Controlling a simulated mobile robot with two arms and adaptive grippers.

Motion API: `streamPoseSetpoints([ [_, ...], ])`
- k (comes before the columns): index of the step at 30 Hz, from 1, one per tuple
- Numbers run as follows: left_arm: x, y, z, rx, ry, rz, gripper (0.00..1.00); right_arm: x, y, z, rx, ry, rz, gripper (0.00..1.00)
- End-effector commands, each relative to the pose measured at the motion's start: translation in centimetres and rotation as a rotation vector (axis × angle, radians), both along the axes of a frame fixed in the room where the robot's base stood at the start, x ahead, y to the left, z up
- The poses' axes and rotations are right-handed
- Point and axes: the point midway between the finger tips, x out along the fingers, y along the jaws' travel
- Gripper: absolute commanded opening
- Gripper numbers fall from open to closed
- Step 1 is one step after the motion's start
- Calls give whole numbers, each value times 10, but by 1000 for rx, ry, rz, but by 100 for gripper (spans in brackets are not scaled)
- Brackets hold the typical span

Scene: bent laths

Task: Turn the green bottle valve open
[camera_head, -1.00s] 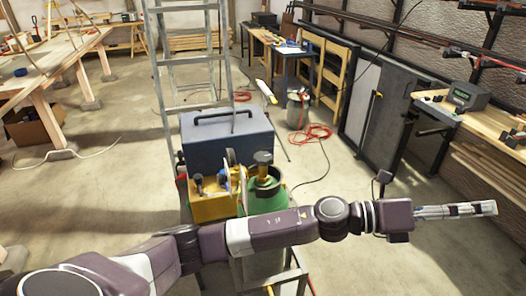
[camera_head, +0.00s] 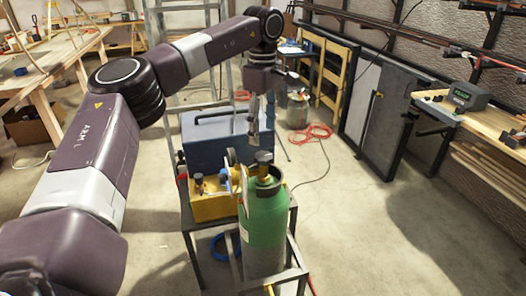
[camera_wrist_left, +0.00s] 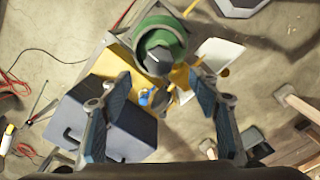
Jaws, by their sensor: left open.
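The green bottle (camera_head: 264,218) stands upright in a metal frame, with a dark collar and a brass valve with a dark knob (camera_head: 263,157) on top. In the left wrist view the green bottle (camera_wrist_left: 176,27) shows from above at the top, its grey knob (camera_wrist_left: 158,60) between and beyond the fingertips. My left gripper (camera_head: 254,128) points down above and just behind the valve, apart from it. In the wrist view its two fingers (camera_wrist_left: 166,85) are spread with nothing held between them. My right gripper is not in view.
A ladder (camera_head: 160,70) stands behind the toolbox. A red hose (camera_head: 313,132) lies on the floor. The floor to the right (camera_head: 365,225) is clear.

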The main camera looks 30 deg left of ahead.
Motion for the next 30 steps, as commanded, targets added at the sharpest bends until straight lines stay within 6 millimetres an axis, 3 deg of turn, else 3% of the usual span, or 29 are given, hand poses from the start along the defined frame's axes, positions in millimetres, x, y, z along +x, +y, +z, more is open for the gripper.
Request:
streamPoseSetpoints([
  [15,-1,0,-68,0,4,-1,56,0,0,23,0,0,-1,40],
  [26,-1,-1,-76,-1,1,-1,56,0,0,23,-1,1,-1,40],
  [30,0,-1,-76,-1,1,-1,40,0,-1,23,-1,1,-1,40],
])
